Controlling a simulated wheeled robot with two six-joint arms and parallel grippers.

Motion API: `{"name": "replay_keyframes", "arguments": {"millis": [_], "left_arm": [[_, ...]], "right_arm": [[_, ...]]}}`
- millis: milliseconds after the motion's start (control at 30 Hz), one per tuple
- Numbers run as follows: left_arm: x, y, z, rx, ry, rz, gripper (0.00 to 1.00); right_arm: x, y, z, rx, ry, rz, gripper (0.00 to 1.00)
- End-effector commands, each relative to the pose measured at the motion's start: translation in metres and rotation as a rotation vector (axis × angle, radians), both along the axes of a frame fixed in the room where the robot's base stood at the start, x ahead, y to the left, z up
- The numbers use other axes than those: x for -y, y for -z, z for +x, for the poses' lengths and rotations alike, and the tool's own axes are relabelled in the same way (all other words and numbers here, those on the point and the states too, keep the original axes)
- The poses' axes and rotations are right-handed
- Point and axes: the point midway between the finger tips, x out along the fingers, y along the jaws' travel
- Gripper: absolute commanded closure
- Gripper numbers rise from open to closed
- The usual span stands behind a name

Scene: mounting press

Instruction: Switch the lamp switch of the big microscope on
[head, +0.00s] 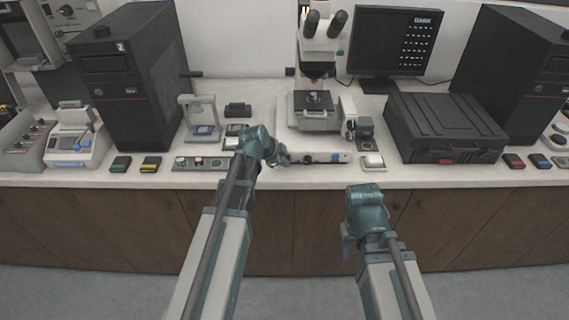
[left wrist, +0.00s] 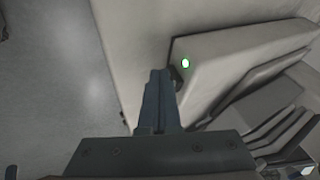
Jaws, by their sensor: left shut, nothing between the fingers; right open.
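The big microscope (head: 318,112) stands at the back middle of the bench, with white eyepiece head and dark stage. Its pale base fills the upper right of the left wrist view (left wrist: 230,60). A small green light (left wrist: 185,63) shows on that base, and a dark part, seemingly the switch (left wrist: 177,76), lies just below it. My left gripper (head: 285,159) is shut and empty at the base's front left. In the left wrist view its fingertips (left wrist: 160,76) are close to the dark part; I cannot tell whether they touch. My right gripper (head: 347,244) is open, in front of the bench.
A row of small controls (head: 200,163) lies left of my left gripper. A black case (head: 445,127) sits right of the microscope, and a small white-topped box (head: 373,161) stands near the front edge. A tall black unit (head: 128,75) is at left. A monitor (head: 395,42) stands behind.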

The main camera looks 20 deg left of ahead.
Motion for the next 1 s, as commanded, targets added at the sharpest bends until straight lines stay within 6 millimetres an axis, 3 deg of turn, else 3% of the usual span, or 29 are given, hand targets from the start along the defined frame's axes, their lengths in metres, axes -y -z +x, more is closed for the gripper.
{"name": "replay_keyframes", "arguments": {"millis": [1000], "left_arm": [[0.000, -0.016, 0.001, 0.004, -0.001, 0.000, 1.00]], "right_arm": [[0.000, -0.016, 0.000, 0.000, 0.000, 0.000, 0.55]]}}
